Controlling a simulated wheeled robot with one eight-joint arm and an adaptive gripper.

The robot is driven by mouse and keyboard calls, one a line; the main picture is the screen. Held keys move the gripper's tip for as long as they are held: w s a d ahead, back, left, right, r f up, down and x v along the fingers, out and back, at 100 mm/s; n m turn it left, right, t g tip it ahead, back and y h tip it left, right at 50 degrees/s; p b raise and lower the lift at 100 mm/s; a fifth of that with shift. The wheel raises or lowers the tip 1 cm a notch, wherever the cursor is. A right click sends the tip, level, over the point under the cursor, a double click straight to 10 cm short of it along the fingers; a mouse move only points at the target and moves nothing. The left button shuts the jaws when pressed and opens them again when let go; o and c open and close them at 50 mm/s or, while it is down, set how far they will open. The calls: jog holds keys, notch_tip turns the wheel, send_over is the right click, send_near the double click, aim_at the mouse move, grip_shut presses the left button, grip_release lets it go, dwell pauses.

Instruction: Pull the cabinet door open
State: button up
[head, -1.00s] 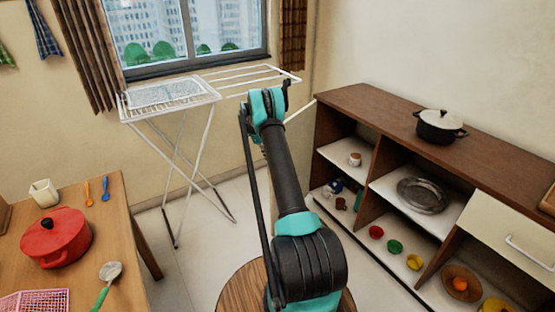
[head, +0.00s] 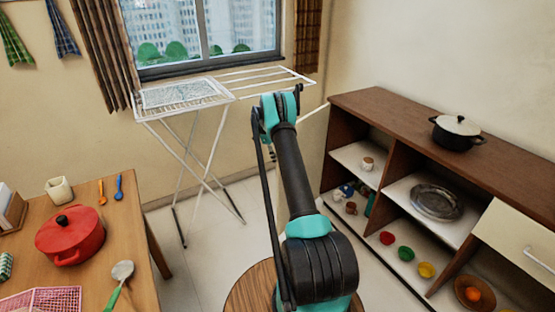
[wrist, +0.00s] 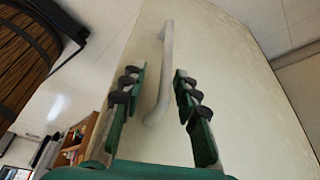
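In the wrist view, a tall cream cabinet door (wrist: 232,75) fills the middle and carries a long pale bar handle (wrist: 166,75). My gripper (wrist: 160,105) is open, with one green, dark-padded finger on each side of the handle's lower end in the picture. Neither finger visibly touches the handle; how far it reaches between them is hard to tell. In the head view, my arm stands in the middle and my gripper is not visible.
A wooden table (head: 140,215) with a red pot (head: 72,238) is at left. A white drying rack (head: 185,95) stands under the window.

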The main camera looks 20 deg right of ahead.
jog(key=shift+r, duration=0.15)
jog(key=v, duration=1.1)
jog(key=shift+w+r, duration=0.15)
jog(key=shift+r, duration=0.15)
jog(key=shift+a, duration=0.1)
